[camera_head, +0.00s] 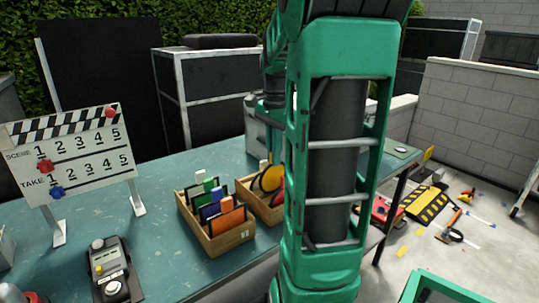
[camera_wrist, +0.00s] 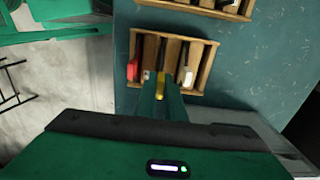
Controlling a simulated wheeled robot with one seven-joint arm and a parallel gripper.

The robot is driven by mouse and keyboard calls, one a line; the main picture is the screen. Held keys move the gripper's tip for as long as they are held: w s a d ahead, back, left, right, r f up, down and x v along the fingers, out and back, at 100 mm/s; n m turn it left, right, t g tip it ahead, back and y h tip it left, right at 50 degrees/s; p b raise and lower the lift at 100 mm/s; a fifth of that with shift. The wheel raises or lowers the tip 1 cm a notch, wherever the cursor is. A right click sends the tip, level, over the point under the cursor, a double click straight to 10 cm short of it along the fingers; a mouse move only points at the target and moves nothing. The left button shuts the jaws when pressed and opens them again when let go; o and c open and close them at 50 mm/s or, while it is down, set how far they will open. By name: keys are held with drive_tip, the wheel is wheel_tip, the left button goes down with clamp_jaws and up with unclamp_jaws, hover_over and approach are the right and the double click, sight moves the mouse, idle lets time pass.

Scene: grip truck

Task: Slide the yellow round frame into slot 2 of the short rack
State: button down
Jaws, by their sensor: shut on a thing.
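The yellow round frame (camera_head: 270,178) stands at the wooden rack (camera_head: 262,210) beside my arm, its face toward the head camera. In the wrist view the frame (camera_wrist: 161,96) shows nearly edge-on. My gripper (camera_wrist: 170,92) is shut on it, over the front part of the rack (camera_wrist: 205,68). In that view the rack has several slots, with a red piece (camera_wrist: 132,71) at the left end and a white piece (camera_wrist: 195,77) at the right. My arm hides much of this rack in the head view. I cannot tell how deep the frame sits or in which slot.
A second wooden rack (camera_head: 228,240) holds several coloured cards to the left. A clapperboard (camera_head: 70,155) and a handheld device (camera_head: 112,270) stand on the teal table (camera_head: 160,215). Clear tabletop lies right of the rack in the wrist view.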

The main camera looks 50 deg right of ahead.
drive_tip(key=shift+f, duration=2.6)
drive_tip(key=c, duration=1.8)
unclamp_jaws()
drive_tip(key=shift+o, duration=0.2)
wheel_tip(320, 180, up, 11)
drive_tip(key=shift+w+f, duration=0.1)
drive_tip(key=shift+a, duration=0.1)
drive_tip(key=s+a+f+n, duration=1.3)
drive_tip(key=a+n, duration=0.1)
drive_tip(key=a, duration=0.2)
drive_tip(key=shift+s+a, duration=0.25)
drive_tip(key=shift+s, duration=0.15)
